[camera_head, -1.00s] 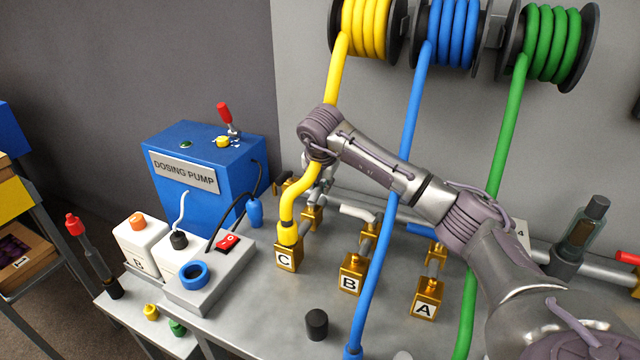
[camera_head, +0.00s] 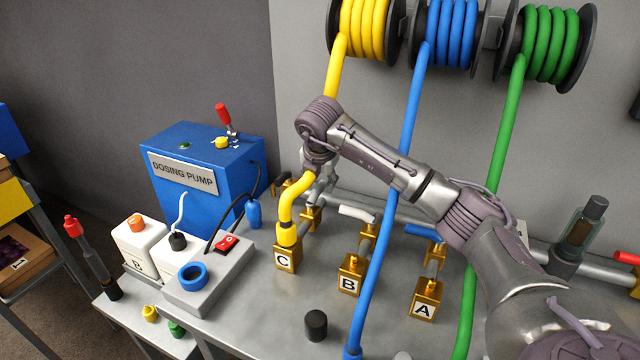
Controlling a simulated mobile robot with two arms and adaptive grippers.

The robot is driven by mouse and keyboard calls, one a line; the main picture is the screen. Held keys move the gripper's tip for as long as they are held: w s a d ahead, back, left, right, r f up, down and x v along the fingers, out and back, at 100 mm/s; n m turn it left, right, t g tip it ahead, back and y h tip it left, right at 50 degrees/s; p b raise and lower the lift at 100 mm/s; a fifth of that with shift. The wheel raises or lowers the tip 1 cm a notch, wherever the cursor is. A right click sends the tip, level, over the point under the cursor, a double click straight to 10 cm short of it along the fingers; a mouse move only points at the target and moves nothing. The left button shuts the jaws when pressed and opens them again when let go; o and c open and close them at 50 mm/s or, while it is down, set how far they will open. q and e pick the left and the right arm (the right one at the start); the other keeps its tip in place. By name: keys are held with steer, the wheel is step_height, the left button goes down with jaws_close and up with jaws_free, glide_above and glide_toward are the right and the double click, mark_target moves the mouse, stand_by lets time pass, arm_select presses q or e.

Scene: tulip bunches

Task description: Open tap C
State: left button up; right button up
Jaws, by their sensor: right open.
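Tap C shows as a brass outlet block (camera_head: 287,258) labelled C, with the yellow hose (camera_head: 294,196) plugged into its top. Its brass valve body (camera_head: 312,217) sits behind the block on the pipe. I cannot make out tap C's lever, which is hidden by my gripper and the hose. My right gripper (camera_head: 322,190) points down just above and behind the valve body, partly covered by the wrist and the yellow hose. It is open. I cannot tell whether it touches the tap. My left gripper is not in view.
Tap B (camera_head: 350,274) with a white lever (camera_head: 357,213) and tap A (camera_head: 426,299) with a blue lever (camera_head: 424,231) stand to the right. The blue hose (camera_head: 392,200) and green hose (camera_head: 503,150) hang nearby. The blue dosing pump (camera_head: 225,160) stands left. A black cap (camera_head: 316,324) lies in front.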

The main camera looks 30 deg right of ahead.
steer(key=v, duration=1)
steer(key=shift+f, duration=0.1)
